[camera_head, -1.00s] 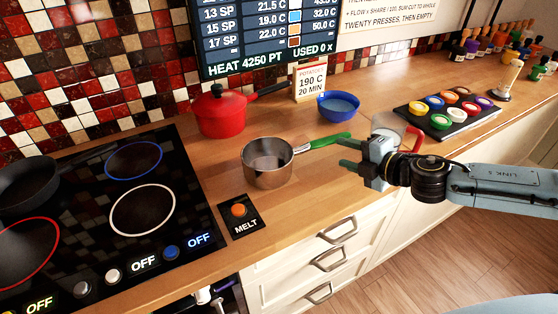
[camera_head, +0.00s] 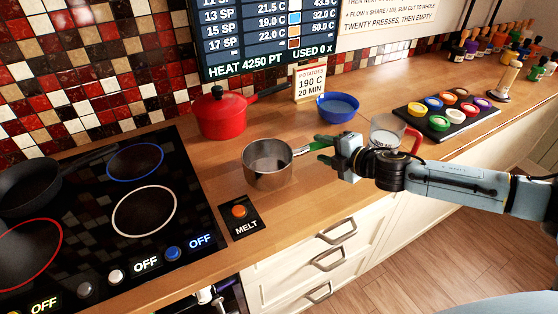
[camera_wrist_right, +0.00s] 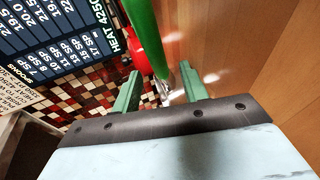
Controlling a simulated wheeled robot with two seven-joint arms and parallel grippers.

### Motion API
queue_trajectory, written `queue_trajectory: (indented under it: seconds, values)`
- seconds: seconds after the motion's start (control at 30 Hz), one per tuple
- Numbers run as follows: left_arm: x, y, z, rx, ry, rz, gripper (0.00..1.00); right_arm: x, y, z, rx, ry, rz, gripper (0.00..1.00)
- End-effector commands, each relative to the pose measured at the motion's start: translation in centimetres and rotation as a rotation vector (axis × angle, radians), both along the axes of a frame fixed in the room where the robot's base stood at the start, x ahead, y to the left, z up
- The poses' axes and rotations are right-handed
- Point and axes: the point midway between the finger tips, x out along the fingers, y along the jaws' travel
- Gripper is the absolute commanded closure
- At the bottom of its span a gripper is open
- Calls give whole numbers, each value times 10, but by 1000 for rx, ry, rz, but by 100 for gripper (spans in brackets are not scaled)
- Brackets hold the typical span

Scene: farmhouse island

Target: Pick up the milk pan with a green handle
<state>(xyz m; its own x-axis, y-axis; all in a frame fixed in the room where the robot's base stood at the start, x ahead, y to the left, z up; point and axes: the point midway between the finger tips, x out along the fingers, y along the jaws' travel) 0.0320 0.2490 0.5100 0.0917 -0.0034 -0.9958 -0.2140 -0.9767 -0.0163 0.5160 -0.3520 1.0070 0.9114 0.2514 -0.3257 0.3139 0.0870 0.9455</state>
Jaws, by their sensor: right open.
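The milk pan (camera_head: 268,172), a small steel pan, stands upright on the wooden counter in the head view. Its green handle (camera_head: 318,142) points right, to my right gripper (camera_head: 326,152). That gripper is open, with its green fingers at the handle's outer part. In the right wrist view the green handle (camera_wrist_right: 144,35) runs down from the top edge into the space between the two fingers of my right gripper (camera_wrist_right: 160,80). I cannot tell whether a finger touches it. The gripper hides the handle's end in the head view. My left gripper is not in view.
A red lidded pot (camera_head: 222,118) and a blue bowl (camera_head: 337,106) stand behind the pan. A clear cup with a red handle (camera_head: 384,130) is just behind my right gripper. The black hob (camera_head: 95,240) and an orange MELT button (camera_head: 240,211) are left of the pan.

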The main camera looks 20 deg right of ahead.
Motion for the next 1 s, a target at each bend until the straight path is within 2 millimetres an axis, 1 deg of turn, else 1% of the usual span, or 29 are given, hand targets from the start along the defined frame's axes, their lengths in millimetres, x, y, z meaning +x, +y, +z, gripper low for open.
queue_trajectory:
  seconds: [0.03, 0.1, 0.2, 0.3, 0.6, 0.93, 1.0]
  values:
    - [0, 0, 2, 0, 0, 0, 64, 8, 2, 0, 3, -3, -1, 57]
    - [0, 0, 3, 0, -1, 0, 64, 17, 4, -3, 4, -3, -1, 57]
    - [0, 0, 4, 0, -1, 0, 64, 28, 7, -8, 3, -2, -1, 57]
    - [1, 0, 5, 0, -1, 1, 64, 35, 9, -12, 1, -2, 0, 57]
    - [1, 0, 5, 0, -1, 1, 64, 38, 10, -14, 0, -1, 0, 57]
    - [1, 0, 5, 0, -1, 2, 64, 37, 9, -14, 0, -1, 0, 100]
    - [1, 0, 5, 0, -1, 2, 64, 37, 9, -14, 0, -1, 0, 100]
